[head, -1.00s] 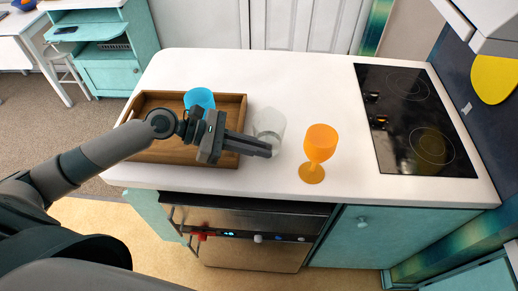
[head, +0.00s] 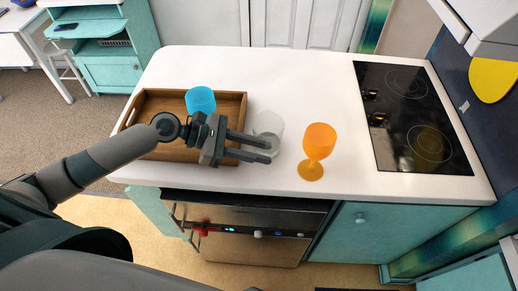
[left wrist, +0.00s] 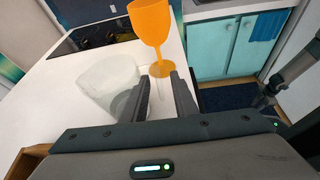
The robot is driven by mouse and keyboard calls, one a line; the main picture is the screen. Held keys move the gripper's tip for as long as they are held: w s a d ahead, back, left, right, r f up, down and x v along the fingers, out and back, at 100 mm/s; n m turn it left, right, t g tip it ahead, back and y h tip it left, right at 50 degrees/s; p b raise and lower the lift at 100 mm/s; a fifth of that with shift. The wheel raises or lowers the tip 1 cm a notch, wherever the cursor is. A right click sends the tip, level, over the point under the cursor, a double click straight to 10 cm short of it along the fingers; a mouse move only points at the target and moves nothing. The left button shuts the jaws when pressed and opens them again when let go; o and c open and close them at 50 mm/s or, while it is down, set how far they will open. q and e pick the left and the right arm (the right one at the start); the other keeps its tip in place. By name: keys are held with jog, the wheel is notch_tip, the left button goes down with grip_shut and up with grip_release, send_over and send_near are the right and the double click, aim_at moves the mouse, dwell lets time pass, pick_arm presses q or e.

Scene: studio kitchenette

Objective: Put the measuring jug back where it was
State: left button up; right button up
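The measuring jug (head: 266,127) is a clear, see-through vessel standing upright on the white counter, just right of the wooden tray. It also shows in the left wrist view (left wrist: 104,82), to the left of the fingers. My left gripper (head: 268,150) reaches in from the left, over the tray, with its two fingers apart. The fingers overlap the jug's lower part in the head view. In the left wrist view, the left gripper (left wrist: 163,88) has no solid body between its fingers; a faint thin line shows there, and I cannot tell if it is the jug's handle.
An orange goblet (head: 318,142) stands close to the right of the jug, just beyond the fingertips. A blue cup (head: 200,100) is in the wooden tray (head: 240,105). A black hob (head: 410,120) lies at the right. The counter's back middle is clear.

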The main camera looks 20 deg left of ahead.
dwell(0.3)
pick_arm(q)
jog(key=shift+f+b, duration=0.15)
jog(key=shift+b, duration=0.75)
jog(key=shift+a, duration=0.3)
jog(key=b+v, duration=0.5)
jog(key=v, duration=1.2)
jog(key=shift+s+d, duration=0.2)
jog(key=shift+s, duration=0.1)
